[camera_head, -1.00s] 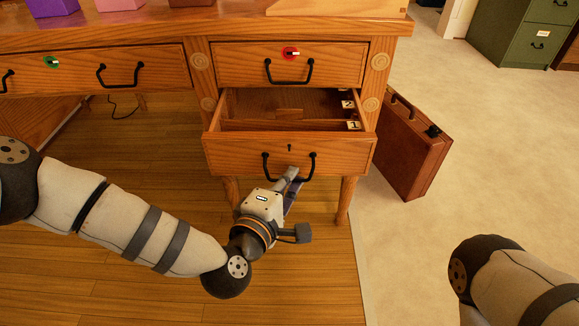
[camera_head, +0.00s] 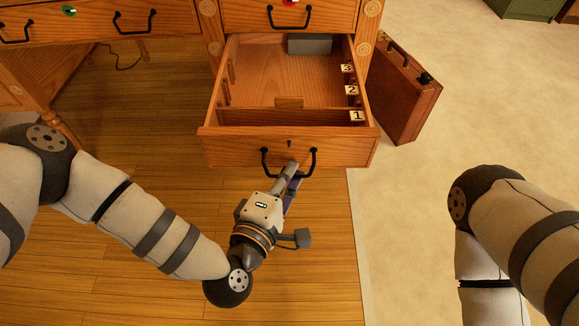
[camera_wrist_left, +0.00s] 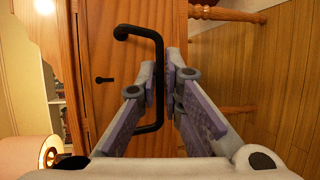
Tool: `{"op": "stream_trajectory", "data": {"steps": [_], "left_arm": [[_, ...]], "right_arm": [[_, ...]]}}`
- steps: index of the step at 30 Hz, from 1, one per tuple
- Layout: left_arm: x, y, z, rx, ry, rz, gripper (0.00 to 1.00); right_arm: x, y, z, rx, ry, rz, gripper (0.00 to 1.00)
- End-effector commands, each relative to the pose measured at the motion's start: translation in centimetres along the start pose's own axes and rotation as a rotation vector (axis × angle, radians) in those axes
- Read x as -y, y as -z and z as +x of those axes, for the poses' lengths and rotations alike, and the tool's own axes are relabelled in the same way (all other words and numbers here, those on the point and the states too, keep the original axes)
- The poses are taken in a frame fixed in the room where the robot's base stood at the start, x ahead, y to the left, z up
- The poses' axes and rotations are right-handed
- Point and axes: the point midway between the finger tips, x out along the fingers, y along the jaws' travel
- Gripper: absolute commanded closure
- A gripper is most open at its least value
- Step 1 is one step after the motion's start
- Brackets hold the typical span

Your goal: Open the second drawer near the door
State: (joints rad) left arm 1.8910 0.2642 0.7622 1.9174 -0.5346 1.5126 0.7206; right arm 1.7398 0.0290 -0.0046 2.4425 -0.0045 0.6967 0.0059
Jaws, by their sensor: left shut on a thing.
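The lower drawer (camera_head: 330,149) of the wooden desk is pulled well out. Its inside shows dividers, number tags 1, 2 and 3, and a grey block (camera_head: 310,44) at the back. A black handle (camera_head: 312,165) and a keyhole are on its front. My left gripper (camera_head: 293,172) is at this handle, and in the left wrist view its fingers (camera_wrist_left: 166,85) are shut around the handle bar (camera_wrist_left: 158,60). My right arm (camera_head: 500,220) shows at the right, but its gripper is out of view.
An upper drawer (camera_head: 270,14) with its own handle is closed above. A brown briefcase (camera_head: 403,95) stands on the pale carpet (camera_head: 480,120), right of the open drawer. A wide drawer (camera_head: 105,25) at the left is closed. The wood floor (camera_head: 120,130) in front is clear.

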Motion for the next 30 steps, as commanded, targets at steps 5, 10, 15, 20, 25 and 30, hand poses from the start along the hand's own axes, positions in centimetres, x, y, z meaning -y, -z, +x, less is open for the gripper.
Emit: {"op": "stream_trajectory", "data": {"steps": [5, 10, 15, 20, 25, 30], "left_arm": [[0.2, -0.2, -0.3, 0.004, 0.004, -0.004, 1.0], [0.2, -0.3, -0.4, 0.006, 0.007, -0.005, 1.0], [0.2, -0.2, -0.3, 0.005, 0.007, -0.004, 0.72], [0.2, -0.2, -0.2, 0.004, 0.005, -0.003, 0.72], [0.2, -0.2, -1.2, 0.005, 0.008, -0.004, 0.72], [0.2, -0.2, -5.5, 0.004, 0.011, -0.006, 0.72]], "right_arm": [[0.0, 0.0, 0.0, 0.0, 0.0, 0.0, 0.6], [0.0, 0.0, 0.0, 0.0, 0.0, 0.0, 0.6], [0.0, 0.0, 0.0, 0.0, 0.0, 0.0, 0.6], [0.0, 0.0, 0.0, 0.0, 0.0, 0.0, 0.6], [0.0, 0.0, 0.0, 0.0, 0.0, -0.001, 0.6], [0.0, 0.0, 0.0, 0.0, 0.0, -0.001, 0.6]]}}
